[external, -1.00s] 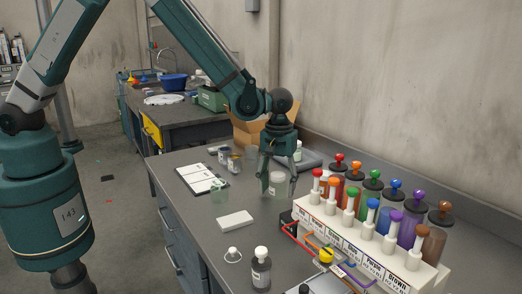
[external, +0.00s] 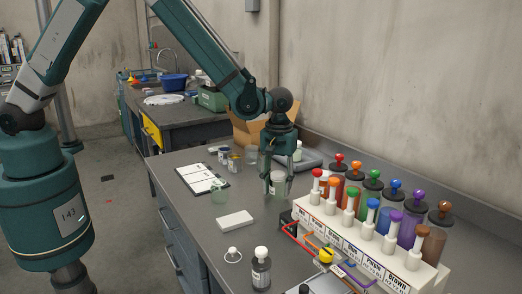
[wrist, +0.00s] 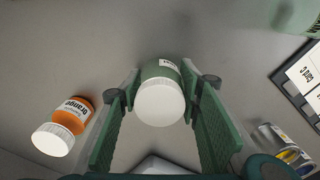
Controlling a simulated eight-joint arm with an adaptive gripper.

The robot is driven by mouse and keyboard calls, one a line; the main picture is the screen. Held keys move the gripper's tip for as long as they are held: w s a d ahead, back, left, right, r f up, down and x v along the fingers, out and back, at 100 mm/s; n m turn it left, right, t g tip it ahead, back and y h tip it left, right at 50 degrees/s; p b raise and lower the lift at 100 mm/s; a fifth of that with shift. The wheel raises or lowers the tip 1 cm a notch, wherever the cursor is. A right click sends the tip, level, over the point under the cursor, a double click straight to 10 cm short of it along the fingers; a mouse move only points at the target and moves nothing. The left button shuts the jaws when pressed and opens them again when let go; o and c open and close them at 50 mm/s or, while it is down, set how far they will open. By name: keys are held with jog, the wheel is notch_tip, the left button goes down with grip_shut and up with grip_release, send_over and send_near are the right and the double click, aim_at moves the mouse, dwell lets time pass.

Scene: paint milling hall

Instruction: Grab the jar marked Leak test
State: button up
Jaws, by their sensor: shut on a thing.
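My gripper (external: 279,186) is low over the middle of the bench. It is shut on a jar (external: 279,181) with a white lid and a greenish body. In the wrist view the jar (wrist: 160,98) sits between the two green fingers, its lid towards the camera. A bit of white label shows on its far side, but I cannot read it, so I cannot tell whether it says Leak test.
In the wrist view an orange-labelled jar (wrist: 68,122) lies left of the fingers. A clipboard (external: 202,179), a green-tinted beaker (external: 219,194) and a white block (external: 235,219) are left of my gripper. A rack of coloured tubes (external: 370,236) stands at right.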

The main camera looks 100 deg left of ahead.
jog(key=shift+r, duration=4.9)
